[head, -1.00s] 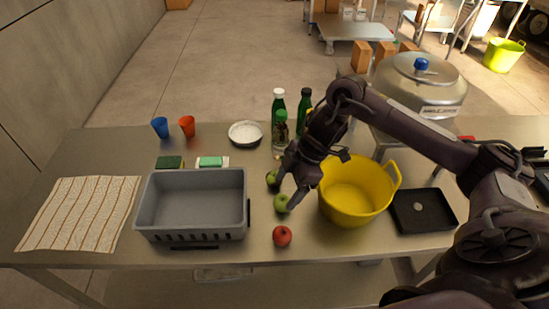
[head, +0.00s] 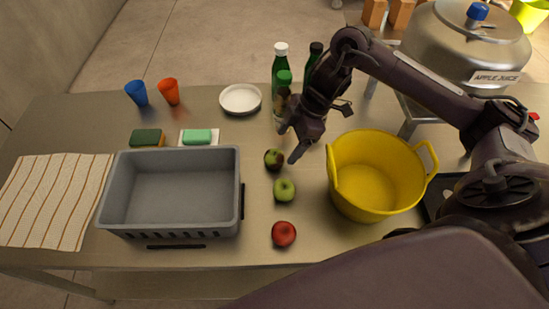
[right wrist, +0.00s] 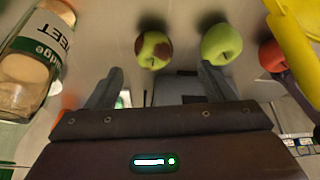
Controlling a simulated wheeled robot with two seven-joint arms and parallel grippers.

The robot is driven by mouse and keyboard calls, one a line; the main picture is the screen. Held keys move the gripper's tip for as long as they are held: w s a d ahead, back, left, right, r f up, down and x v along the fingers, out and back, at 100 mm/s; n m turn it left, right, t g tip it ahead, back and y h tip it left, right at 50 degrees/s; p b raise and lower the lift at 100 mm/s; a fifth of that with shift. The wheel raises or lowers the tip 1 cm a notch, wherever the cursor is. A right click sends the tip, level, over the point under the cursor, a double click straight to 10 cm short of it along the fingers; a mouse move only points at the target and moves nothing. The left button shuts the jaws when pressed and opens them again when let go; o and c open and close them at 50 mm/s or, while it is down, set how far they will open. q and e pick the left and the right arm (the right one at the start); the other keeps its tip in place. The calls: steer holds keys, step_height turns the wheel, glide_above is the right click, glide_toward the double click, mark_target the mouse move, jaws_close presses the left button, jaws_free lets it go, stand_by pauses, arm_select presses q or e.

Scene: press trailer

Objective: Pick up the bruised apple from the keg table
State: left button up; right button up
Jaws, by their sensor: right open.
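The bruised apple (head: 273,159) is green with dark brown patches and rests on the metal table (head: 262,235). A plain green apple (head: 284,189) and a red apple (head: 284,233) lie in front of it. My right gripper (head: 288,143) is open and empty, just behind and right of the bruised apple. In the right wrist view, the bruised apple (right wrist: 153,48) shows beyond the gap between the open fingers (right wrist: 160,75), apart from them. The green apple (right wrist: 221,44) shows beyond the right-hand finger there. My left gripper is not in view.
A yellow tub (head: 375,205) stands close on the right, a grey crate (head: 170,235) on the left. Bottles (head: 280,65) stand behind the gripper; one is close in the right wrist view (right wrist: 35,60). A white plate (head: 240,99), cups (head: 169,92) and a juice keg (head: 460,50) stand farther back.

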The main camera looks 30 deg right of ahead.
mark_target(276, 154)
steer(key=shift+w+a+f, duration=0.1)
steer(key=shift+w+f, duration=0.1)
steer(key=shift+f, duration=0.3)
steer(key=x, duration=0.2)
steer(key=p+x, duration=0.1)
steer(key=x, duration=0.1)
steer(key=p+x, duration=0.1)
steer(key=x, duration=0.1)
steer(key=shift+w+a, duration=0.3)
steer(key=shift+w, duration=0.05)
steer(key=shift+w+a+f, duration=0.1)
steer(key=shift+f, duration=0.25)
steer(key=shift+c, duration=0.2)
steer(key=c, duration=1)
steer(key=shift+c, duration=0.3)
steer(key=shift+r, duration=0.15)
